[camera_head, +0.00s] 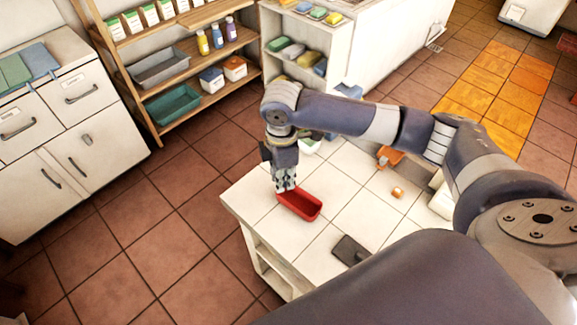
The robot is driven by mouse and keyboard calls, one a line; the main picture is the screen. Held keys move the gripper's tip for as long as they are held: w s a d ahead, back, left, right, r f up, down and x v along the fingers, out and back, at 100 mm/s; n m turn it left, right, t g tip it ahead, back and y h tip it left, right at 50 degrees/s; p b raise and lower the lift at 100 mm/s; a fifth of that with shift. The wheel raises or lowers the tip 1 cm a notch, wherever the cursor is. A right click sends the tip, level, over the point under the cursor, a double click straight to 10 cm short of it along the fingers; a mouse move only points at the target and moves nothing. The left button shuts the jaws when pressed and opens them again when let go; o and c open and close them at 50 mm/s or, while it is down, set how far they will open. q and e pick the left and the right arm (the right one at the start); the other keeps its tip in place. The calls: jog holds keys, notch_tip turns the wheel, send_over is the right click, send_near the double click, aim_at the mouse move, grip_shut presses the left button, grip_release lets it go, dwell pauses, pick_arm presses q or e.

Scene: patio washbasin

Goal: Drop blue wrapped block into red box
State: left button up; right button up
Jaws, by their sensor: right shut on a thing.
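The red box (307,207) is a small open tray on the white tiled counter (335,195), near its left edge. My right gripper (285,187) points down at the far left end of the red box, its fingertips right by the rim in the picture. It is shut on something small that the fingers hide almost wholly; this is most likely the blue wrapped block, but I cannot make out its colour. I cannot tell whether the fingertips touch the box. My left gripper is not in view.
A dark flat object (350,250) lies in front of the box. A small orange piece (397,192) and an orange object (389,157) are at the right. A wooden shelf (190,90) with bins and bottles stands behind, across open floor. My right arm spans the counter's far side.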

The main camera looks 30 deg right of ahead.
jog(key=f+n, duration=0.2)
jog(key=w+d+f+n+b, duration=0.1)
jog(key=f+n, duration=0.1)
jog(key=d+f+n+b, duration=0.1)
jog(key=f+n, duration=0.1)
jog(key=f, duration=0.1)
jog(key=shift+w+d+n, duration=0.25)
jog(key=shift+w+n, duration=0.05)
jog(key=shift+f, duration=0.6)
dwell(0.5)
